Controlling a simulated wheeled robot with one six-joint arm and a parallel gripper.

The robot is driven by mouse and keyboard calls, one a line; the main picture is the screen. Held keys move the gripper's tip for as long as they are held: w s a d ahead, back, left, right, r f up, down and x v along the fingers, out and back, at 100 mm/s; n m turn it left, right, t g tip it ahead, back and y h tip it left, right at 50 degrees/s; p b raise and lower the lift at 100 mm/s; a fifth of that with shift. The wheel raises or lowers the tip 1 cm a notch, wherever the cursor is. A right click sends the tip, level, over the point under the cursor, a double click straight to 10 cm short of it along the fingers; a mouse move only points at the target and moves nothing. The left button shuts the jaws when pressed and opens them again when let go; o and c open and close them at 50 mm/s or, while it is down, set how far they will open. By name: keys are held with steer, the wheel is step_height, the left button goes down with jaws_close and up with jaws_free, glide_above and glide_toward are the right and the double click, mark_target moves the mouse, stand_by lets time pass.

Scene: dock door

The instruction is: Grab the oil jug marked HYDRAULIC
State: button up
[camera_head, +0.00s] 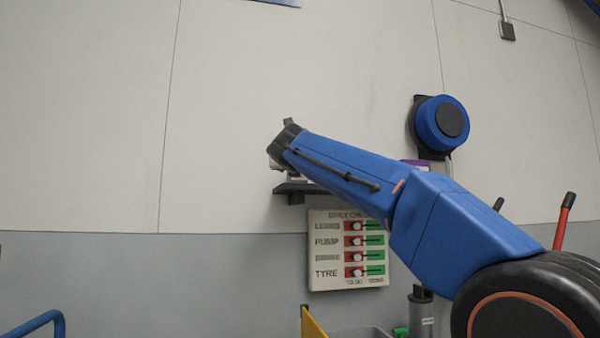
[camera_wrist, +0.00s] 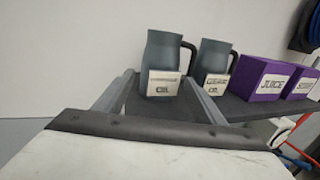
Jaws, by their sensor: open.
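In the wrist view two grey-blue jugs with black handles stand upright on a dark shelf (camera_wrist: 255,108). The left jug (camera_wrist: 160,52) has a white label whose lower word looks like OIL; its upper word is too blurred to read. The right jug (camera_wrist: 211,58) has a similar blurred label, so I cannot tell which one is HYDRAULIC. My gripper (camera_wrist: 158,80) is open, its fingers pointing toward the left jug, which appears between the fingertips. I cannot tell whether they touch it. My gripper also shows in the head view (camera_head: 281,142), above the shelf end (camera_head: 295,190).
Purple boxes, one marked JUICE (camera_wrist: 268,82) and another (camera_wrist: 303,85), stand right of the jugs. In the head view a check board (camera_head: 347,281) hangs below the shelf, and a blue reel (camera_head: 428,122) is on the wall. The wall left of my gripper is clear.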

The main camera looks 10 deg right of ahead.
steer(key=shift+x, duration=2.6)
steer(key=shift+r, duration=0.1)
steer(key=c, duration=1)
